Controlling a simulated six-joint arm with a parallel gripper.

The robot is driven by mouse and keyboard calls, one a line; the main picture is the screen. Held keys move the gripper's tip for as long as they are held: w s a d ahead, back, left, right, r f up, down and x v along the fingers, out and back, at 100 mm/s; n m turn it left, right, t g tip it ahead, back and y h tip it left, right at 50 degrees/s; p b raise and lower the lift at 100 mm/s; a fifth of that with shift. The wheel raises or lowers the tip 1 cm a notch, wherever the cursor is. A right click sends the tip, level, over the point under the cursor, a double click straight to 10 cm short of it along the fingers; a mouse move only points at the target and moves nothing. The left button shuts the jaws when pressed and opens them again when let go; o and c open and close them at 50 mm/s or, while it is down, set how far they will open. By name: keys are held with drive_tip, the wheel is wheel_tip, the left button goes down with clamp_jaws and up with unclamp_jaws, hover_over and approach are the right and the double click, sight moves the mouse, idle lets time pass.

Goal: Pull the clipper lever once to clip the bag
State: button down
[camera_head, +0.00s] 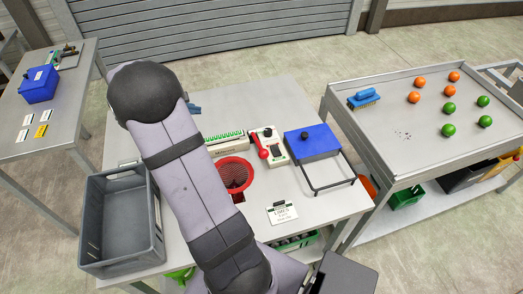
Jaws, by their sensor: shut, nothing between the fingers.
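The likely clipper (278,152) is a small pale unit with black and green parts, standing near the middle of the table. Its red lever (259,146) lies along its left side, and I cannot tell its exact angle. A red mesh (236,173), likely the net bag, sits in a round opening in the tabletop, just left of and in front of the clipper. I cannot tell whether the bag's neck is in the clipper. My grey arm crosses the table left of them.
A blue-topped unit with a wire frame (313,141) stands right of the clipper. A pale unit with a green strip (224,139) stands behind the mesh. A label card (282,212) lies in front. A grey crate (120,257) is at left. The right table (390,125) holds fruit.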

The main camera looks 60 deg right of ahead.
drive_tip(key=s+d+m+g+y, duration=0.1)
drive_tip(key=s+d+m, duration=0.2)
drive_tip(key=s+m, duration=0.3)
drive_tip(key=s+d+m+g+y, duration=0.1)
drive_tip(key=s+d+m, duration=0.2)
drive_tip(key=s, duration=1)
drive_tip(key=m, duration=0.3)
drive_tip(key=shift+d+m+g+b, duration=0.3)
drive_tip(key=shift+b, duration=0.1)
drive_tip(key=f+b, duration=0.1)
drive_tip(key=f, duration=0.1)
drive_tip(key=s+f+b, duration=0.1)
drive_tip(key=f+b, duration=0.1)
drive_tip(key=a+f+b, duration=0.1)
drive_tip(key=f, duration=0.1)
drive_tip(key=shift+s+a+f+b, duration=0.1)
drive_tip(key=shift+s+f+b, duration=0.05)
drive_tip(key=shift+b, duration=0.25)
drive_tip(key=shift+s+a+f+b, duration=0.15)
drive_tip(key=shift+f+b, duration=0.35)
drive_tip(key=shift+b, duration=0.15)
drive_tip(key=shift+s+a+f+b, duration=0.1)
drive_tip(key=shift+f+b, duration=0.35)
drive_tip(key=shift+b, duration=0.15)
